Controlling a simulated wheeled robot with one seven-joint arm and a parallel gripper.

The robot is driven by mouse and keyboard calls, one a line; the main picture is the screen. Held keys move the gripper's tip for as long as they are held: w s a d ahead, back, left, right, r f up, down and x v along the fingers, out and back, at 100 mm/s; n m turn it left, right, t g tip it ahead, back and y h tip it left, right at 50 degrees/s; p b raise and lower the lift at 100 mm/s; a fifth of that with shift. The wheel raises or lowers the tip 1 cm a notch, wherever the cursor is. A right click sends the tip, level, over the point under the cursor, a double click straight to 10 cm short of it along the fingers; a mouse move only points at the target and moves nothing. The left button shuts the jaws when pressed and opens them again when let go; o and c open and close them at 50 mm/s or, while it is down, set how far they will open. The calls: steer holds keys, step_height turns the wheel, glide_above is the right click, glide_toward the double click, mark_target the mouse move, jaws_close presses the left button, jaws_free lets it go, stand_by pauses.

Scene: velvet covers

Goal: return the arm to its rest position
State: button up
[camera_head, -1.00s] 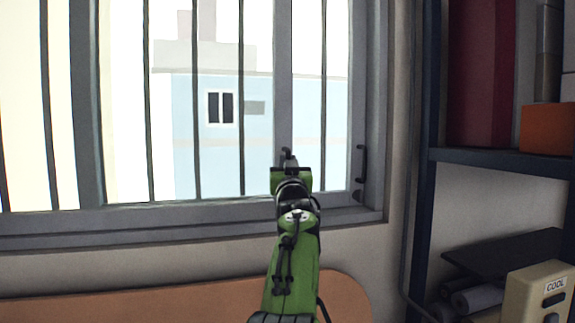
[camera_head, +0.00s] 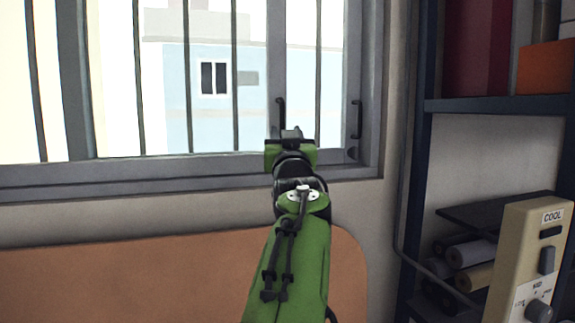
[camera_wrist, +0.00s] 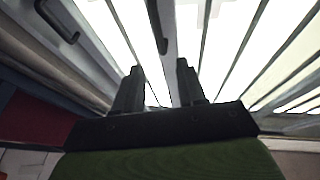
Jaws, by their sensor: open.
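My green arm reaches up and away from me in the head view, with my gripper (camera_head: 290,133) at its far end in front of the lower part of the window. In the wrist view my gripper (camera_wrist: 160,88) shows two dark fingers standing apart, with nothing between them. The jaws are open and empty. The window bars and bright panes lie beyond the fingertips. How far the fingertips are from the window is hard to tell.
A barred window (camera_head: 215,165) with a dark handle (camera_head: 356,118) fills the upper left. An orange-brown panel (camera_head: 130,275) stands below it. At right is a dark shelf (camera_head: 500,104) with an orange box (camera_head: 546,68), rolls (camera_head: 470,252) and a beige control box (camera_head: 530,265).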

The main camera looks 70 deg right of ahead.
steer(key=v, duration=0.3)
steer(key=shift+s+a+f+b, duration=0.1)
steer(key=shift+s+a+b, duration=0.1)
steer(key=shift+a+b, duration=0.15)
steer(key=shift+w, duration=0.1)
steer(key=w+a+f+n+t+y, duration=0.2)
steer(key=w+a+f+y, duration=0.4)
steer(key=w+a+f, duration=0.25)
steer(key=w+a+f+n+y, duration=0.2)
steer(key=w+a+f+y, duration=0.15)
steer(key=a+f, duration=0.4)
steer(key=w+a+f+n+y, duration=0.2)
steer(key=a+f+y, duration=0.3)
steer(key=a, duration=0.5)
steer(key=s+a+f+n+g+y, duration=0.2)
steer(key=s+a+f+n+g, duration=0.1)
steer(key=s+a+f, duration=0.4)
steer(key=s+a+f+n+g+y, duration=0.3)
steer(key=s+a+f, duration=0.3)
steer(key=a+f, duration=0.4)
steer(key=shift+s+a+f+n+g+y, duration=0.3)
steer(key=shift+s+a+f+y, duration=0.1)
steer(key=shift+f, duration=0.5)
